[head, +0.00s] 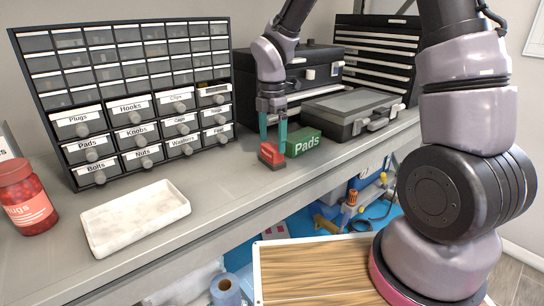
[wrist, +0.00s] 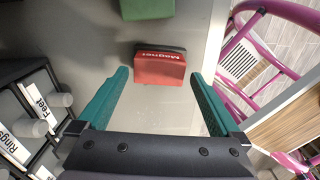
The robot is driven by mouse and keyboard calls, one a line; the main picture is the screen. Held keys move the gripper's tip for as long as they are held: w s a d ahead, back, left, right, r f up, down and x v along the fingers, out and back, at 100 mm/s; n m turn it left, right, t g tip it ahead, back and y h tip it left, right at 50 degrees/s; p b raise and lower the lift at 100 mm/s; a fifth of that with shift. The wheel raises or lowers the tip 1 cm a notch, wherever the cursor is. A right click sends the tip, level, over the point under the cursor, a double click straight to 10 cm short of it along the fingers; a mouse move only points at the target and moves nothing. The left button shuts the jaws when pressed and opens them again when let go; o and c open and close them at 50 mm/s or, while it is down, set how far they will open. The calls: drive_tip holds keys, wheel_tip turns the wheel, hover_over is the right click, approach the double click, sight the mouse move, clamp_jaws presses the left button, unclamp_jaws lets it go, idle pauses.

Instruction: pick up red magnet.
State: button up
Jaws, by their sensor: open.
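The red magnet (head: 270,153) is a small red block with a dark edge on the grey worktop, left of a green box in the head view. In the wrist view the red magnet (wrist: 160,68) lies ahead of the fingertips, with "Magnet" printed on it. My gripper (head: 272,136) points down at the magnet, its teal fingers close to it. In the wrist view my gripper (wrist: 158,80) is open and empty, the fingers spread wider than the magnet. I cannot tell whether a finger touches it.
The green Pads box (head: 303,142) stands right beside the magnet. A labelled drawer cabinet (head: 137,141) is at the left and back, a black case (head: 349,115) at the right. A white tray (head: 137,215) and a red jar (head: 27,197) stand at the front left.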

sight(272, 146)
wheel_tip(272, 146, down, 3)
drive_tip(key=shift+f, duration=0.2)
drive_tip(key=shift+c, duration=0.3)
drive_tip(key=c, duration=1.1)
wheel_tip(272, 146, up, 10)
drive_tip(key=shift+r, duration=0.1)
drive_tip(key=shift+c, duration=0.2)
drive_tip(key=o, duration=0.6)
drive_tip(key=c, duration=0.4)
drive_tip(key=shift+o, duration=0.2)
drive_tip(key=shift+a, duration=0.15)
